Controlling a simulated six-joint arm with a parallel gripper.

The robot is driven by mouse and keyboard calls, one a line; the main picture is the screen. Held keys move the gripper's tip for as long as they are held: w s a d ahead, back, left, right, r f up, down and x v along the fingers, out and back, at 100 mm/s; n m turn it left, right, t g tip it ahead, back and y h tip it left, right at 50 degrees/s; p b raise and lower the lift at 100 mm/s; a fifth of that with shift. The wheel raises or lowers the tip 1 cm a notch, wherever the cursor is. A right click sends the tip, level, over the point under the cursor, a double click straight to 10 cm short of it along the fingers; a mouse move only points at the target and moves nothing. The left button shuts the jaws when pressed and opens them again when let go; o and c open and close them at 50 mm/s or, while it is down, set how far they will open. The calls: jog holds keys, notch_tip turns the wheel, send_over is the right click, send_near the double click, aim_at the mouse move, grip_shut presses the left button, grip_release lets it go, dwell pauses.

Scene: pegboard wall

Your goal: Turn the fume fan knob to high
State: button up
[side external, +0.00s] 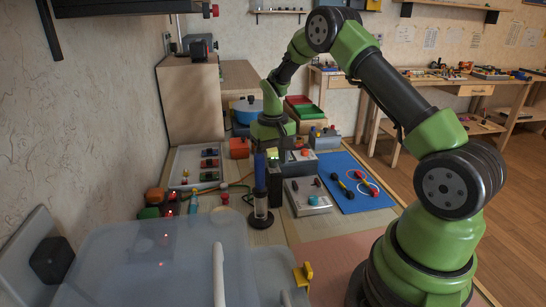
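No knob in view has a readable label, so I cannot tell for certain which one is the fume fan knob. A large black knob (51,260) sits on a pale grey panel (28,233) at the lower left, beside a translucent cover (150,265). My gripper (273,178) points down over the middle of the bench, well away from the black knob. Its fingers are small and dark and blend with things behind, so their opening is unclear.
A clear cylinder on a dark base (261,210) stands just below my gripper, with a blue cylinder (260,168) close by. A blue mat (352,184) with rings lies to the right. A white tray (184,172) lies to the left. The pink mat (335,262) in front is clear.

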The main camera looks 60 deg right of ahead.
aim_at(273, 160)
jog(key=shift+r, duration=0.1)
notch_tip(273, 160, up, 10)
dwell(0.4)
jog(key=s+a+r+n+t, duration=0.1)
jog(key=s+a+r+t, duration=0.3)
jog(key=s+a+r, duration=0.6)
jog(key=s+a+r+n+t+y, duration=0.1)
jog(key=s+a+t+y, duration=0.1)
jog(key=s+a, duration=0.6)
jog(key=s+t, duration=0.1)
jog(key=s, duration=0.1)
jog(key=shift+s+r, duration=0.15)
jog(key=shift+s, duration=0.2)
